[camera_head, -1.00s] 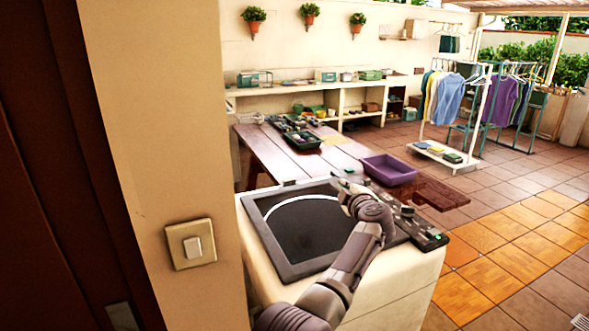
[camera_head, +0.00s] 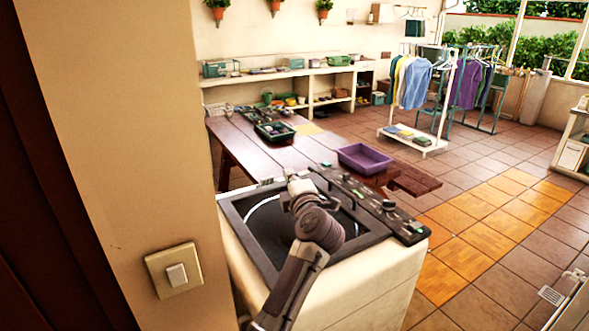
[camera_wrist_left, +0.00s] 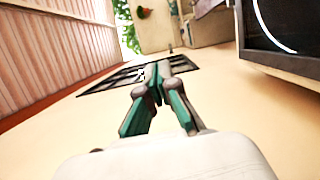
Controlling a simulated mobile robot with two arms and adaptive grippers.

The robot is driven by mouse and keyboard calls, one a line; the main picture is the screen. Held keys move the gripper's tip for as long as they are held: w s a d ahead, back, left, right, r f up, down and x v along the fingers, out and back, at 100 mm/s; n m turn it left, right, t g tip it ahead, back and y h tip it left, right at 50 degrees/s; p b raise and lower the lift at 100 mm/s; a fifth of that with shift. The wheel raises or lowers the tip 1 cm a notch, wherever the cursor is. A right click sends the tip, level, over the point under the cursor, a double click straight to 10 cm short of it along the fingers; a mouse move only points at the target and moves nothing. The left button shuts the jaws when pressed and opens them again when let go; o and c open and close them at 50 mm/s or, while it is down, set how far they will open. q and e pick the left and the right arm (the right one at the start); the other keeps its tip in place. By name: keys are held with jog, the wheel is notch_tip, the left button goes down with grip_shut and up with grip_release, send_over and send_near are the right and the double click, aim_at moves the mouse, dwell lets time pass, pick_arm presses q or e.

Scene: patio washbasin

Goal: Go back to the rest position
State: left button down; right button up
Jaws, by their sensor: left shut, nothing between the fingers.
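My left gripper (camera_head: 293,177) is at the end of my left arm, which reaches up from the bottom over the cream appliance (camera_head: 355,290) in the head view. In the left wrist view the same gripper (camera_wrist_left: 157,80) has its fingers drawn together, with nothing between them. A dark framed top (camera_head: 258,238) with a pale arc lies below the arm, partly hidden by it. Part of this dark top (camera_wrist_left: 280,50) shows at the upper right of the left wrist view. My right gripper is not in view.
A wall with a light switch (camera_head: 176,274) stands close on the left. Behind the appliance are a wooden table (camera_head: 255,155) and a purple bin (camera_head: 365,158). Clothes racks (camera_head: 447,95) stand farther back. The tiled floor (camera_head: 505,235) on the right is mostly clear.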

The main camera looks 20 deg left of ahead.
pick_arm(q)
jog(key=s+d+r+m+t+h, duration=0.1)
jog(key=s+d+m+t+h, duration=0.9)
jog(key=m, duration=0.5)
jog(key=s+d+f+m+g+h, duration=0.3)
jog(key=s+f+m+g+h, duration=0.25)
jog(key=f, duration=0.25)
jog(key=s+d+f+m+g+h, duration=0.4)
jog(key=s+f+m+g, duration=0.25)
jog(key=f, duration=0.25)
jog(key=s+a+f+g+y, duration=0.45)
jog(key=s+a+f, duration=0.2)
jog(key=s, duration=0.45)
jog(key=s+a+f+g+y, duration=0.45)
jog(key=s+a+f, duration=0.2)
jog(key=s, duration=0.45)
notch_tip(320, 180, down, 32)
jog(key=s+g+b, duration=0.2)
jog(key=b, duration=0.3)
jog(key=s+a+f+b, duration=0.3)
jog(key=s+f+b, duration=0.1)
jog(key=s+f, duration=1.2)
notch_tip(320, 180, down, 4)
jog(key=shift+s+r+m+g, duration=0.15)
jog(key=shift+s+m+g, duration=0.05)
jog(key=shift+m+g, duration=0.2)
